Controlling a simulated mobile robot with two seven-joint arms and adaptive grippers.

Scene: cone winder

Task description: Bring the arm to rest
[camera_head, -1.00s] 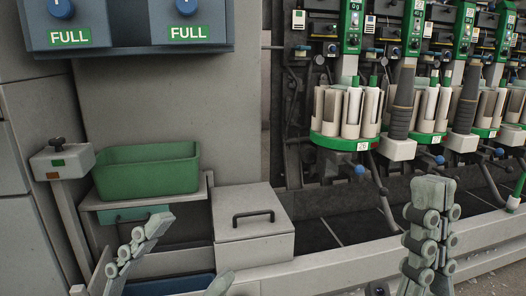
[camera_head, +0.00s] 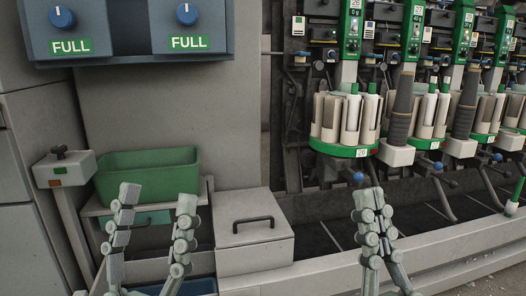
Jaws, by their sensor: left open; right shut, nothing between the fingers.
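My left gripper (camera_head: 158,198) is at the lower left of the head view. Its two grey-green fingers point up and stand apart, with nothing between them. They overlap the front of the green bin's shelf in the picture. My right gripper (camera_head: 369,194) is at the lower middle right, pointing up. Its fingertips are together and hold nothing. It shows in front of the machine's lower rail, below the first green yarn carousel (camera_head: 343,150).
A green bin (camera_head: 150,172) sits on a shelf at the left. A grey lidded box (camera_head: 254,236) with a black handle stands right of it. A post with a lever box (camera_head: 64,170) is at the far left. The winder's long rail (camera_head: 460,242) runs along the lower right.

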